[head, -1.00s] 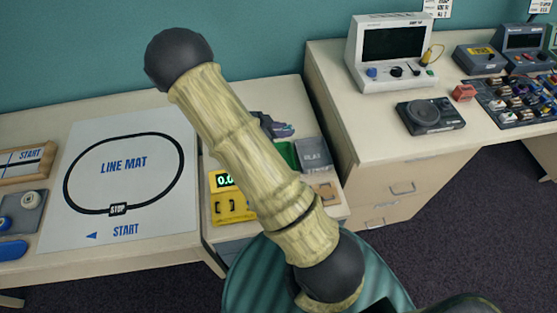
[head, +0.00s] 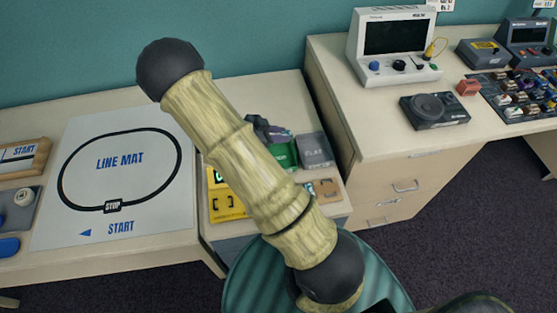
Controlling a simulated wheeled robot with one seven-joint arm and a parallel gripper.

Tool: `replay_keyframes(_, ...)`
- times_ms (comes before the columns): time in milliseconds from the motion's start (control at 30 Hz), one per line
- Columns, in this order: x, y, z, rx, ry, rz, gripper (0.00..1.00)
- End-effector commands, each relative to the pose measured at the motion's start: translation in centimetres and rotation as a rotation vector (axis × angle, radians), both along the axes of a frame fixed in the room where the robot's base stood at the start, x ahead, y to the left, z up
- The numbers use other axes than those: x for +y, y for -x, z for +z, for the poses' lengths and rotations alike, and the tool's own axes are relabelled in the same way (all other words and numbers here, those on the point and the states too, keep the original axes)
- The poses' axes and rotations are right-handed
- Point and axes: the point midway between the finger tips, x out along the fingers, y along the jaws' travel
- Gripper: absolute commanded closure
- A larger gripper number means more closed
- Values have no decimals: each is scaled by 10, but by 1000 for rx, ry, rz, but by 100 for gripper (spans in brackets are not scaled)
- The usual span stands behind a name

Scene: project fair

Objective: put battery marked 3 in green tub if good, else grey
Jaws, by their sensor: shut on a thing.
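The green tub (head: 285,157) stands on the left desk, partly hidden behind my arm. The grey tub (head: 315,151), marked FLAT, stands just right of it. My gripper (head: 268,131), dark grey-purple, shows in part past my arm, at the far side of the green tub. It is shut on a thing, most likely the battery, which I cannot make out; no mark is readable. A yellow tester (head: 227,203) lies left of my arm, its green display mostly covered.
A small brown tray (head: 327,188) lies in front of the grey tub. A white line mat (head: 118,160) fills the desk's left. The right desk carries a white screen unit (head: 395,45) and a black speaker box (head: 435,110).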

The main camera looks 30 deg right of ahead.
Motion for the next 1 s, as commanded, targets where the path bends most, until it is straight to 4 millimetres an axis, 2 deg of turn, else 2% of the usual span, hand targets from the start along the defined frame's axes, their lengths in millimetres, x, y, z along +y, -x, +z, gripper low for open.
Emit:
replay_keyframes(33,0,0,-12,0,1,1,100)
replay_keyframes(200,0,0,-24,0,0,1,100)
replay_keyframes(567,0,0,-25,-1,0,0,100)
replay_keyframes(600,0,0,-25,-1,0,0,73)
replay_keyframes(700,0,0,-25,0,0,0,53)
replay_keyframes(1000,0,0,-25,0,0,0,51)
